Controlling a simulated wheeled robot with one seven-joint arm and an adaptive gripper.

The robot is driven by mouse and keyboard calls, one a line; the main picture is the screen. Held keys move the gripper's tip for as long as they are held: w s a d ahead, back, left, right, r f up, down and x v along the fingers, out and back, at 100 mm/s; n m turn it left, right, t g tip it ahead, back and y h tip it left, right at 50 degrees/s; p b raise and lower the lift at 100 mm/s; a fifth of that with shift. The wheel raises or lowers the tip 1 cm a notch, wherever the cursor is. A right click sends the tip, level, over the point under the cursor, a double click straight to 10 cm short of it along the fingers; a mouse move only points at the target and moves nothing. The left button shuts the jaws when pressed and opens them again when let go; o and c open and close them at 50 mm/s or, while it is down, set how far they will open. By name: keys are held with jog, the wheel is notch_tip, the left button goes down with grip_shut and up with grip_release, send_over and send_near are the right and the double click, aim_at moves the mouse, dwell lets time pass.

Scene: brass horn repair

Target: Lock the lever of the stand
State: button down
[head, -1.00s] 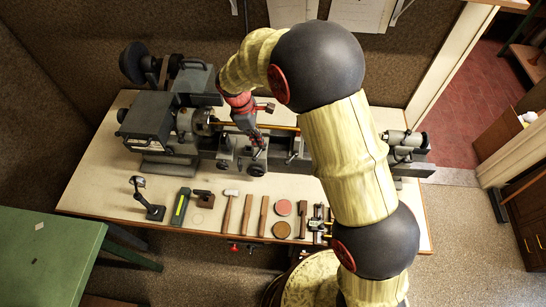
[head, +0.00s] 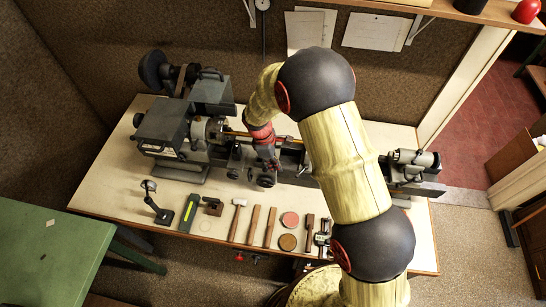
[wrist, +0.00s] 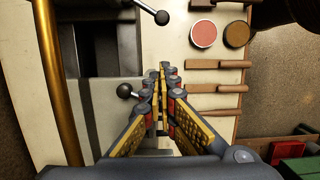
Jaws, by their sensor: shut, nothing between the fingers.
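My gripper (head: 270,165) is over the front of the grey machine's carriage, beside the brass rod (head: 288,138). In the wrist view its fingers (wrist: 165,70) are together with nothing held between them. A lever with a black ball knob (wrist: 125,90) is just left of the fingers in the wrist view; part of its rod is hidden by them. A second black ball knob (wrist: 162,17) on a metal arm shows at the top of the wrist view, apart from the fingers. I cannot tell from the frames which lever is the stand's, or whether it is locked.
The grey lathe-like machine (head: 185,130) fills the back of the cream table (head: 105,190). Along the front lie a small stand-like device (head: 155,203), a mallet (head: 236,220), wooden-handled tools (head: 270,228) and two round pads (head: 289,219). A green table (head: 50,245) is at the left.

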jog(key=shift+s+d+f+p, duration=0.2)
jog(key=shift+d+f, duration=0.1)
jog(key=shift+d, duration=0.4)
jog(key=shift+s+d+f+p, duration=0.15)
jog(key=shift+d+f, duration=0.15)
jog(key=shift+d, duration=0.35)
jog(key=shift+s+d+f+p, duration=0.1)
jog(key=shift+d+f+p, duration=0.15)
jog(key=shift+d, duration=0.45)
jog(key=shift+s+d+n, duration=0.3)
jog(key=shift+s+n, duration=0.35)
jog(key=shift+n, duration=0.45)
jog(key=s+d+n+t, duration=0.2)
jog(key=s+d+n, duration=0.2)
jog(key=n, duration=0.4)
jog(key=shift+d+n+y+p, duration=0.4)
jog(key=shift+d+p, duration=0.05)
jog(key=shift+d, duration=0.55)
dwell(1.3)
